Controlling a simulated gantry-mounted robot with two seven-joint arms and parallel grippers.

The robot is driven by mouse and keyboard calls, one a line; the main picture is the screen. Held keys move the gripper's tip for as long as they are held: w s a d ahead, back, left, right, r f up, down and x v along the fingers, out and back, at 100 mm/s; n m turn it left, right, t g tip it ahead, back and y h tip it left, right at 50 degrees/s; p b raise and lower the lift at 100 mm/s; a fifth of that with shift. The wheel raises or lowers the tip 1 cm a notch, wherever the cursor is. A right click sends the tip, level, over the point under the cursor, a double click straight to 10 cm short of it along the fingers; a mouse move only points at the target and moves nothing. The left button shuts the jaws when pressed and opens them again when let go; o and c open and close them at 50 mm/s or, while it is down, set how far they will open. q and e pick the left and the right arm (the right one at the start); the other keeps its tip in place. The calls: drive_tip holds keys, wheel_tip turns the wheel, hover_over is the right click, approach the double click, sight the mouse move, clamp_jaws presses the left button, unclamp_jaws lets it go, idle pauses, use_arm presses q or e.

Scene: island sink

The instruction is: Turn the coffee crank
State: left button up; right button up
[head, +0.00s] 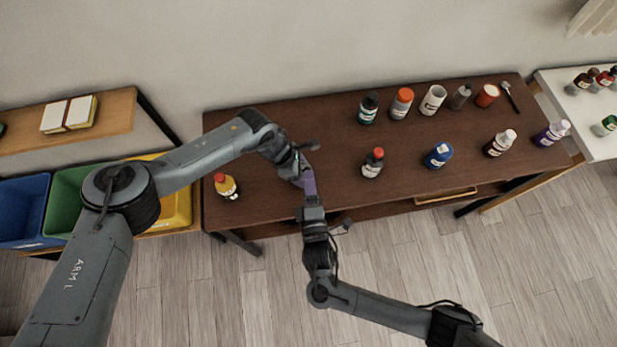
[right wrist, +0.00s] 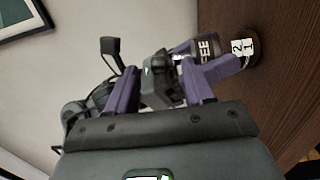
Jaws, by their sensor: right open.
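The coffee grinder (right wrist: 204,47) shows partly in the right wrist view, as a dark jar with the letters "FEE". Its wooden base has a white label with the numbers 1 and 2. My right gripper (head: 308,182) is open over the table's front left part. In the right wrist view its purple fingers (right wrist: 160,82) stand apart beside the jar. My left gripper (head: 297,165) comes in from the left, close against the right one, and dark parts of it lie between and behind the right fingers. Whether it grips the grinder is unclear. I cannot make out the crank; the arms hide the grinder in the head view.
The brown table (head: 280,215) bears a yellow bottle (head: 226,186) at its left end, a red-capped bottle (head: 373,163) right of my grippers, and several more bottles and jars beyond. A white table (head: 590,130) stands at right. Bins (head: 20,205) stand at left.

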drive_tip(key=s, duration=1)
drive_tip(key=shift+s+d, duration=0.3)
drive_tip(key=shift+d, duration=0.05)
drive_tip(key=shift+c, duration=0.2)
